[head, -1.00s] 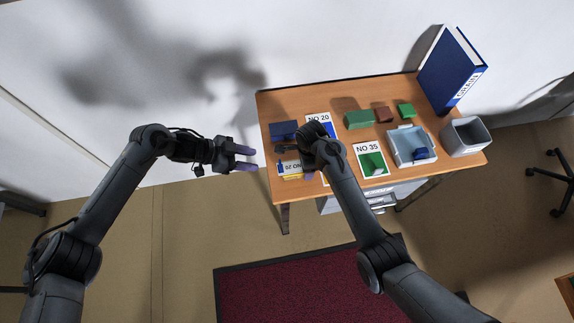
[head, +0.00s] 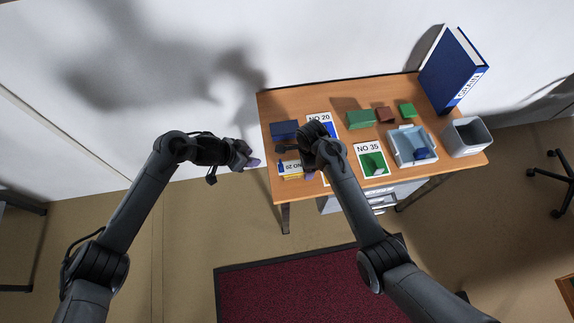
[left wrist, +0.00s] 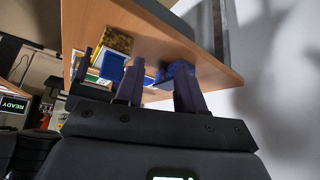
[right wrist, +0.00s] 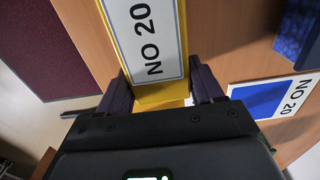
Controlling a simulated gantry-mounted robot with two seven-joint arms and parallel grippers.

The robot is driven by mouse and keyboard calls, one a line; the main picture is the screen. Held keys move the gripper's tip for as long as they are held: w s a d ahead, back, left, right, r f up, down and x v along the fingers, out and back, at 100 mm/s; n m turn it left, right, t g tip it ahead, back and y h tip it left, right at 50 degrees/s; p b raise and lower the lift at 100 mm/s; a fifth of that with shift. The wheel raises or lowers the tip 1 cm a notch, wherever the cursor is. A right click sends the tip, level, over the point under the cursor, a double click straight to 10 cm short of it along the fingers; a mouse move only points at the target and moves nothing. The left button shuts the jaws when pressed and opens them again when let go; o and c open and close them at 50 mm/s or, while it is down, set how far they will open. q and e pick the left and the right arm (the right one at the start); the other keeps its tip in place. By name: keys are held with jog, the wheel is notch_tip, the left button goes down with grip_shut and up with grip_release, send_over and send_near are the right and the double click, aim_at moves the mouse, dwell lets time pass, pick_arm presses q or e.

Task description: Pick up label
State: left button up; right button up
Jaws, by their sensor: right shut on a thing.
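A yellow piece with a white "NO 20" label (head: 290,168) lies near the left front of the wooden desk. In the right wrist view this label (right wrist: 152,40) sits between the fingers of my right gripper (right wrist: 160,92), which is shut on the yellow piece. In the head view my right arm covers part of it. My left gripper (head: 252,161) is just left of the desk's left edge. In the left wrist view its fingers (left wrist: 158,82) are apart with nothing held between them; a dark blue block (left wrist: 178,70) shows beyond.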

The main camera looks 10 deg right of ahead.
aim_at(281, 165)
pick_arm(q)
jog(key=s+d+r+n+t+y, duration=0.2)
jog(key=s+d+r+n+y, duration=0.35)
jog(key=d+n, duration=0.55)
jog(key=shift+n+y, duration=0.25)
jog(key=shift+n, duration=0.45)
jog(key=shift+w+a+f, duration=0.25)
jog(key=shift+f, duration=0.85)
jog(key=shift+w+a+f, duration=0.3)
jog(key=shift+f, duration=0.75)
jog(key=shift+w+a+f, duration=0.25)
jog(key=shift+f, duration=0.85)
jog(key=shift+g, duration=0.3)
grip_shut()
